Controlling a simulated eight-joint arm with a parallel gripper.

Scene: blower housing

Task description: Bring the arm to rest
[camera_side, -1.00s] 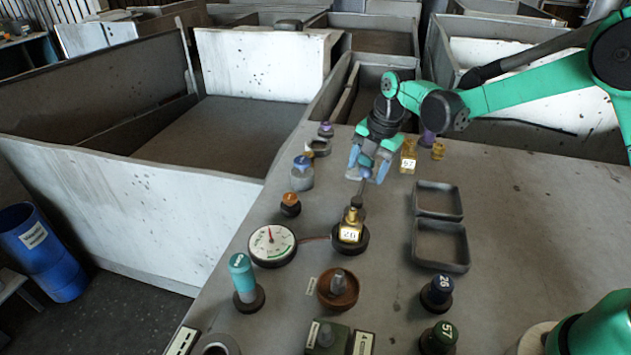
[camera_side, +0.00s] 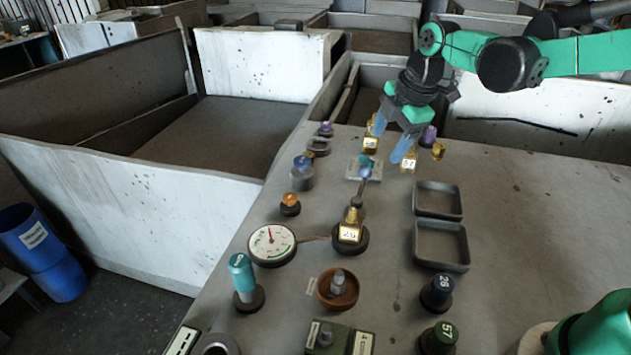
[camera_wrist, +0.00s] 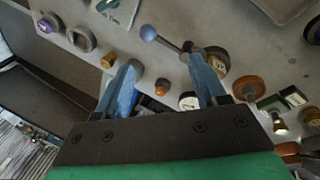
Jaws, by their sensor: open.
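My gripper (camera_side: 391,140) is green and black with two blue fingers. In the side view it hangs above the far part of the table, spread open with nothing between the fingers. In the wrist view the two blue fingers (camera_wrist: 165,88) are wide apart over the tabletop. A brass fitting with a "26" tag (camera_side: 350,230) stands on a dark round base, with a blue-tipped lever (camera_side: 365,173) rising behind it. The blue ball of that lever also shows in the wrist view (camera_wrist: 148,33). The gripper is above and apart from the lever.
A white-faced dial gauge (camera_side: 272,245) stands left of the fitting. Two empty grey trays (camera_side: 441,262) lie to its right. Several knobs, brass tagged pieces (camera_side: 408,160) and a brown cup (camera_side: 337,290) dot the table.

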